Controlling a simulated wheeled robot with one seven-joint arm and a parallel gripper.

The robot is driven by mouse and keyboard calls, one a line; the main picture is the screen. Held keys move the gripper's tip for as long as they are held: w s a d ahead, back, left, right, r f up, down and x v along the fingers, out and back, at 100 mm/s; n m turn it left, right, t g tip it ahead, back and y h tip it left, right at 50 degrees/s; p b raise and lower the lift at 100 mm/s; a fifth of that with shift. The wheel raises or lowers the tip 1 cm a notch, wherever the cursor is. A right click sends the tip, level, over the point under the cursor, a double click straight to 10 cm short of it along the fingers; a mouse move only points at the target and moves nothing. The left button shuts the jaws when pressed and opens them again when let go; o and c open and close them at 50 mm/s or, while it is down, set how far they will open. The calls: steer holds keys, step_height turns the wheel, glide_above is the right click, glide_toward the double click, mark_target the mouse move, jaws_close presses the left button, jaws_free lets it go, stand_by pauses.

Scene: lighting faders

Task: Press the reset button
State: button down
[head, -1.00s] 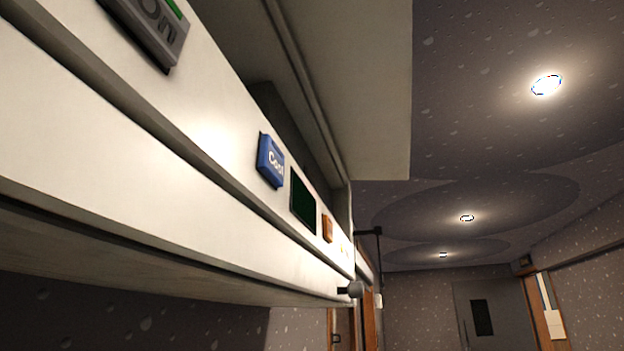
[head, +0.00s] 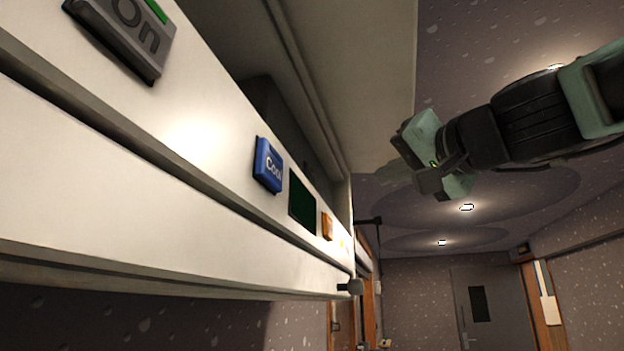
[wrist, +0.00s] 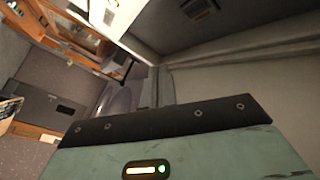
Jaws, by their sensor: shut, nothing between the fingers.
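A sloped white panel holds a grey button marked "On" (head: 125,38), a blue button that seems to read "Cool" (head: 268,165), a dark green display (head: 302,199) and a small orange button (head: 327,226). No label reading "reset" is legible, and the orange button's marking is too small to read. My gripper (head: 384,176) is shut and empty, right of the panel and apart from every button.
A white housing (head: 360,80) overhangs the panel. A dark round knob (head: 355,286) sticks out at the panel's far end. A grey door (head: 488,305) stands at the back. The space right of the panel is open apart from my arm.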

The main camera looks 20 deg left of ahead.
mark_target(311, 177)
steer(key=shift+d+r, duration=0.15)
steer(key=shift+r, duration=0.4)
steer(key=a+p, duration=0.3)
steer(key=a, duration=0.6)
steer(key=shift+s, duration=0.25)
stand_by(1.7)
steer(key=shift+a, duration=0.35)
steer(key=shift+a+p, duration=0.3)
stand_by(0.6)
stand_by(0.3)
steer(key=shift+d, duration=0.75)
